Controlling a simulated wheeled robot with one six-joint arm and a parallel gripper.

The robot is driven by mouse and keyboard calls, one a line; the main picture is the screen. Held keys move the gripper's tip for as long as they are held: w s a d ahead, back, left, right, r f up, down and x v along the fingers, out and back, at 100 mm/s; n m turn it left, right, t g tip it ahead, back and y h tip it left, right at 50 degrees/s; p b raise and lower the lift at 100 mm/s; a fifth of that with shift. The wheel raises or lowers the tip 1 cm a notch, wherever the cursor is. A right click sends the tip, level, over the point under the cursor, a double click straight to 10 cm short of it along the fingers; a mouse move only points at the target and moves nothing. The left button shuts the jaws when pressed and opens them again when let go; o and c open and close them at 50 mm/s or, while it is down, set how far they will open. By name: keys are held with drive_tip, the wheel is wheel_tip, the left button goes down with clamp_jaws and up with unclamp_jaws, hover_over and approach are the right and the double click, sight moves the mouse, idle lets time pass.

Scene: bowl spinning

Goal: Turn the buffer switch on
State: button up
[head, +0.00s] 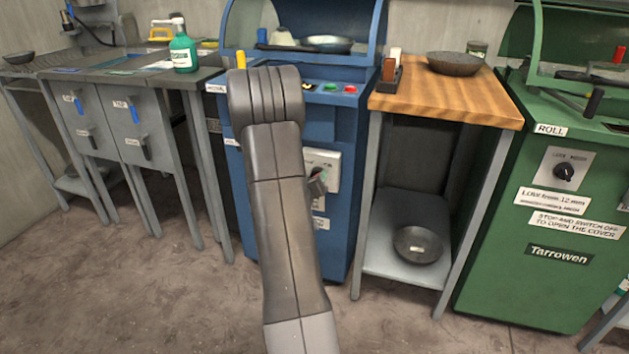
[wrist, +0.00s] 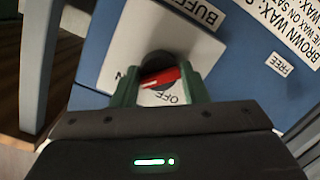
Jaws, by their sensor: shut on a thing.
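The buffer switch is a dark round knob with a red bar (wrist: 161,78) on a white plate (wrist: 190,45) marked "BUFF…", seen tilted and upside down in the wrist view. "OFF" shows just below the bar and part of "ON" at the left. The bar lies slanted; I cannot tell which mark it points at. My gripper (wrist: 160,88) has its green fingers on either side of the knob, shut on it. In the head view the plate (head: 329,160) is on the front of the blue machine (head: 345,215), and my arm hides part of it.
A wooden-topped table (head: 445,98) with a dark bowl (head: 455,63) stands right of the blue machine. A green machine (head: 545,195) is at the far right. A grey bench (head: 125,70) with a green bottle (head: 183,50) is at the left. The floor in front is clear.

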drive_tip(key=shift+r, duration=0.1)
drive_tip(key=o, duration=0.9)
drive_tip(key=shift+d, duration=0.1)
drive_tip(key=shift+o, duration=0.2)
drive_tip(key=p+v, duration=0.3)
drive_tip(key=v, duration=1.1)
drive_tip(key=shift+w, duration=0.1)
drive_tip(key=b+x, duration=0.3)
drive_tip(key=x, duration=1)
drive_tip(key=shift+w, duration=0.35)
drive_tip(key=shift+d, duration=0.1)
